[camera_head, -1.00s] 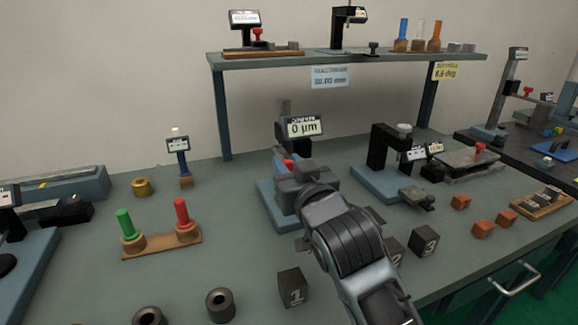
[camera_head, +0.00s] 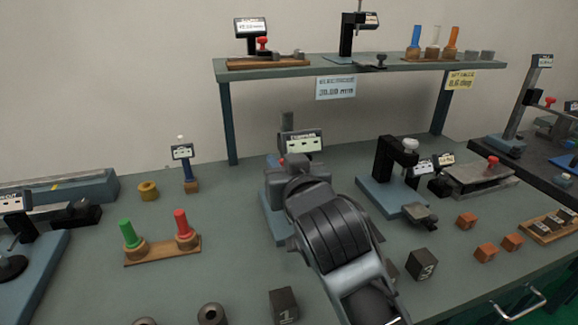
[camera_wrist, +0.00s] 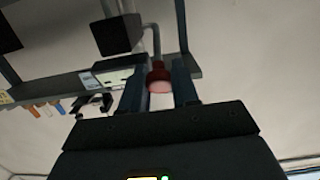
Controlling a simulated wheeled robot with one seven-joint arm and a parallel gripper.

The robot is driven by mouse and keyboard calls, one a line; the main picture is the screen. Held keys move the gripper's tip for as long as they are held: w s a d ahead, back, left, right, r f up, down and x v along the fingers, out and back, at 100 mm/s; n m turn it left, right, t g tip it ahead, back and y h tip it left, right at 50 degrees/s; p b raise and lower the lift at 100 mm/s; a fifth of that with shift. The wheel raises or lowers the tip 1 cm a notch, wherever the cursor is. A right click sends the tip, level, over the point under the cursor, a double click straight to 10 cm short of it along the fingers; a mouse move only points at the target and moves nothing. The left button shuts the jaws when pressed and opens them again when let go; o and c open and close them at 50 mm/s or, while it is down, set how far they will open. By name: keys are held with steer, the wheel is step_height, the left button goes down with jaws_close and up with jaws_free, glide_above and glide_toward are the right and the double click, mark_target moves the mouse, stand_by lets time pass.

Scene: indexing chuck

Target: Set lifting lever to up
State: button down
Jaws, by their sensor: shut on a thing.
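The device with the lifting lever stands mid-bench in the head view, a blue-grey base and column with a display (camera_head: 303,143). My gripper (camera_wrist: 160,88) is in front of it, and my wrist hides most of its lower part in the head view. In the wrist view the two fingers are shut on a red knob (camera_wrist: 159,76), which sits at the end of a bent grey rod (camera_wrist: 156,42). This knob appears to be the lever's end. A bit of red (camera_head: 282,161) shows beside my wrist in the head view.
A similar stand (camera_head: 383,165) is to the right. A wooden rack with a green and a red handled gauge (camera_head: 182,224) is to the left. Numbered dark blocks (camera_head: 284,305) lie in front. A shelf (camera_head: 290,70) spans the back.

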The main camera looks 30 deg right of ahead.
steer(key=shift+w+d+r+p, duration=0.1)
steer(key=shift+w+r+p, duration=0.2)
steer(key=shift+r, duration=0.25)
steer(key=shift+w+d+r+p, duration=0.15)
steer(key=shift+w+r, duration=0.1)
steer(key=shift+r, duration=0.25)
steer(key=shift+a, duration=0.1)
steer(key=c, duration=0.9)
jaws_free()
steer(key=shift+c, duration=0.2)
steer(key=shift+f, duration=0.1)
steer(key=shift+s, duration=0.1)
steer(key=b+v, duration=0.1)
steer(key=v, duration=0.6)
steer(key=shift+s+b, duration=0.25)
steer(key=shift+b, duration=0.05)
steer(key=shift+a, duration=0.1)
steer(key=shift+c, duration=0.4)
